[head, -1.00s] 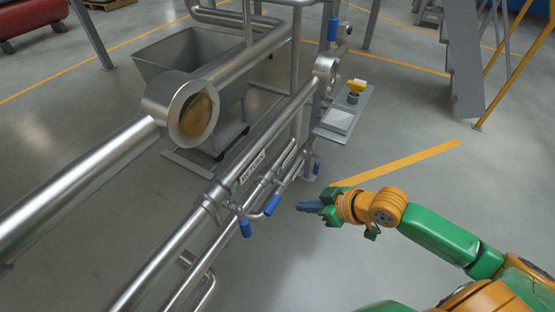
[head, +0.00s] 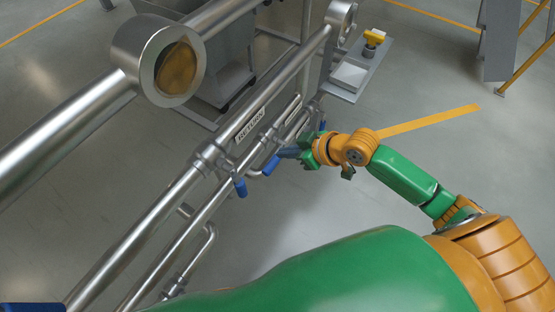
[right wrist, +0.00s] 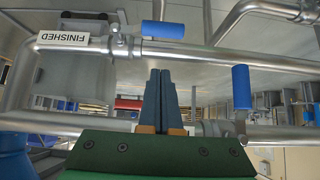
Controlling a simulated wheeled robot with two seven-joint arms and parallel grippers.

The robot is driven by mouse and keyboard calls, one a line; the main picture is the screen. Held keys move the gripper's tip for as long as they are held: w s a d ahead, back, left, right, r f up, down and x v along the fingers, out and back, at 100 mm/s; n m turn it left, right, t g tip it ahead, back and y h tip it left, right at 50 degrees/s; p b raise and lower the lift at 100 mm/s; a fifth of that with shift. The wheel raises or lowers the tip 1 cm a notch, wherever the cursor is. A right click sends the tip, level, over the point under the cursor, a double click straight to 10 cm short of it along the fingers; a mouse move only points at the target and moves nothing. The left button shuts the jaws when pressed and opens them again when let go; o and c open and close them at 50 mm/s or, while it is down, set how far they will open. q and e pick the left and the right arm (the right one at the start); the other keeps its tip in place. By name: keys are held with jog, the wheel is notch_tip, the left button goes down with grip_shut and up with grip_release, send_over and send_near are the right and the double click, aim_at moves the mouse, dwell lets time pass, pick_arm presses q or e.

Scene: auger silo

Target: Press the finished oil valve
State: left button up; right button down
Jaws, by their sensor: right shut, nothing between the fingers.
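In the right wrist view, a pipe carries a white label reading FINISHED (right wrist: 63,39). A blue lever handle (right wrist: 163,29) lies sideways along that pipe, just right of the label. My right gripper (right wrist: 162,75) is shut and empty, its fingertips a little below that handle in the picture; I cannot tell whether they touch the pipe. A second blue handle (right wrist: 241,87) stands upright to the right. In the head view my right gripper (head: 286,153) is beside a blue handle (head: 270,165) at the pipes. My left gripper is not seen.
In the head view, a pipe has a RETURN label (head: 250,125), with another blue handle (head: 240,188) nearer me. A small shelf with a yellow-topped item (head: 373,38) is beyond the gripper. Grey floor is open to the right.

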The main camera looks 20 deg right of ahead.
aim_at(277, 161)
jog(key=f, duration=0.1)
jog(key=w+a+f, duration=0.1)
jog(key=f, duration=0.1)
jog(key=w+f, duration=0.1)
jog(key=f, duration=0.1)
jog(key=shift+a+f+b, duration=0.25)
jog(key=shift+a+b, duration=0.1)
jog(key=shift+a, duration=0.05)
jog(key=shift+d+f, duration=0.1)
jog(key=shift+f, duration=0.45)
